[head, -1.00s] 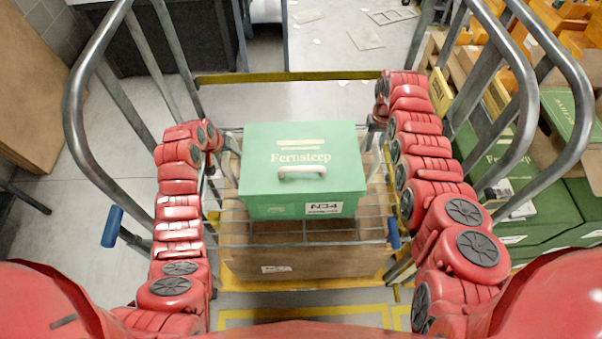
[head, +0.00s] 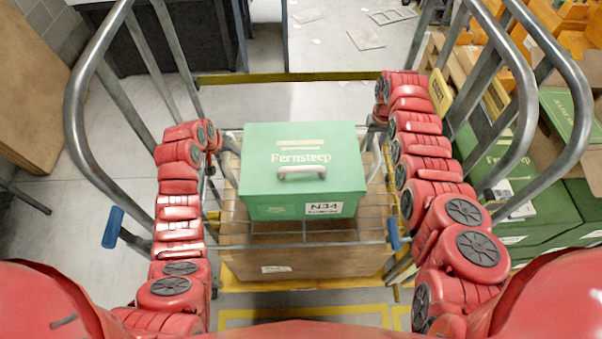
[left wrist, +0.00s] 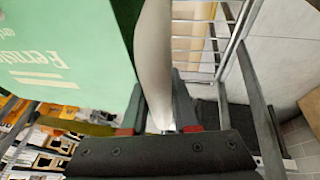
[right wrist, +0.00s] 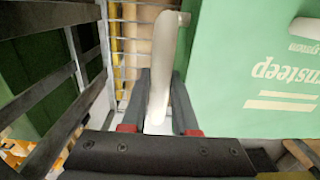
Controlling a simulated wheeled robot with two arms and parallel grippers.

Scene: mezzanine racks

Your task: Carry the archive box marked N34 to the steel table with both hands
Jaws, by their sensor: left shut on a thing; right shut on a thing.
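The green archive box (head: 300,180), lettered Fernsteep with an N34 label on its front, is level in the middle of the head view. It appears above a wire shelf; whether it touches the wires I cannot tell. My left gripper (head: 222,146) is at its left side, shut on a pale side handle, which shows in the left wrist view (left wrist: 152,60). My right gripper (head: 374,140) is at its right side, shut on the other pale handle, seen in the right wrist view (right wrist: 162,60). The steel table cannot be made out for certain.
A metal-railed trolley (head: 78,110) surrounds the box, with a brown carton (head: 300,262) beneath the wires. More green boxes (head: 535,225) stand at the right. A brown panel (head: 35,95) leans at the far left. Flat pieces (head: 366,39) lie on the floor ahead.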

